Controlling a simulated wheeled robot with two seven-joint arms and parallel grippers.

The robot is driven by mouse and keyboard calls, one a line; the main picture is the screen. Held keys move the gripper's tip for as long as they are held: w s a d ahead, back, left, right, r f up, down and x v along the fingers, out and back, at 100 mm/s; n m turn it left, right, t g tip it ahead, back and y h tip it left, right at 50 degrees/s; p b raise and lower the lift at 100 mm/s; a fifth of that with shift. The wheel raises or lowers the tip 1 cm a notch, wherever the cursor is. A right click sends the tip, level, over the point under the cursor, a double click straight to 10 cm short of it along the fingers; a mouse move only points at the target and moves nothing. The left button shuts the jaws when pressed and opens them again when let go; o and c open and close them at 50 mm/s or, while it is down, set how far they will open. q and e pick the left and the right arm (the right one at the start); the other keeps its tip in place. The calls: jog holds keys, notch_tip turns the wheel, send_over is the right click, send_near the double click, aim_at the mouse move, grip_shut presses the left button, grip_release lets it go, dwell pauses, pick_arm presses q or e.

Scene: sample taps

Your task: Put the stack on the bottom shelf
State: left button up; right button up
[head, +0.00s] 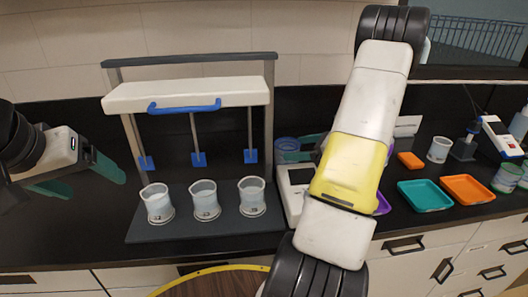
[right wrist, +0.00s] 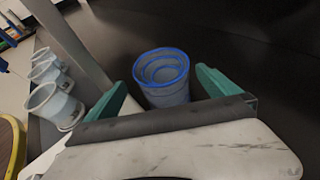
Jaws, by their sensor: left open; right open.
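The stack (right wrist: 165,92) is nested pale-blue cups with bright blue rims, upright on the black counter. In the head view the stack (head: 287,146) stands right of the tap stand, partly hidden by my right arm. My right gripper (right wrist: 160,78) is open, its teal fingers on either side of the stack; whether they touch it I cannot tell. In the head view my arm mostly hides this gripper. My left gripper (head: 96,187) is open and empty at the left, over the counter. I cannot make out a bottom shelf in either view.
A tap stand (head: 185,94) with a blue handle has three clear cups (head: 205,201) on its dark base. A white device (head: 296,185) sits behind my right arm. Teal (head: 424,195) and orange (head: 467,189) trays lie at the right. A round wooden top (head: 215,284) is in front.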

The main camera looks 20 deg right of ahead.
jog(key=x, duration=0.7)
jog(key=shift+w, duration=0.3)
jog(key=c, duration=1.6)
jog(key=shift+o, duration=0.2)
jog(key=shift+r, duration=0.15)
